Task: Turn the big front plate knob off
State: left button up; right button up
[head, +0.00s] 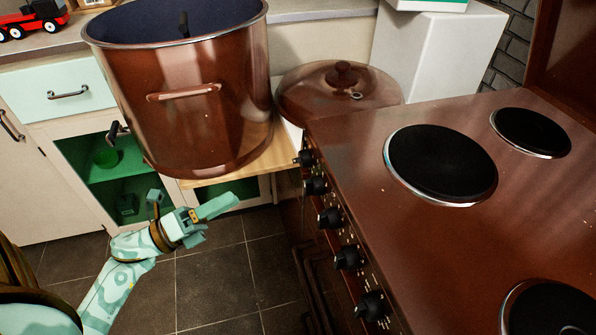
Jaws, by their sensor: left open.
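The brown stove (350,135) stands at right, with a row of several black knobs down its front panel. They include a far knob (303,157), a middle knob (330,217) and a near knob (370,305). I cannot tell which knob belongs to which plate, nor their settings. The big front plate (442,163) is black with a metal rim. My left gripper (197,198) is open and empty, left of the knobs and apart from them, over the floor below the pot. My right gripper is not in view.
A big brown pot (190,115) stands on a wooden board (250,160) above my left gripper. A brown lid (320,93) lies beside the stove. A smaller plate (531,132) is behind. An oven handle (312,290) runs below the knobs. The tiled floor (215,285) is clear.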

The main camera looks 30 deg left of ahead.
aim_at(301, 160)
pick_arm(q)
jog(key=b+x, duration=0.1)
jog(key=x, duration=1.4)
jog(key=shift+d+r+b, duration=0.15)
jog(key=shift+r+b, duration=0.2)
jog(key=shift+w, duration=0.1)
jog(key=c, duration=0.9)
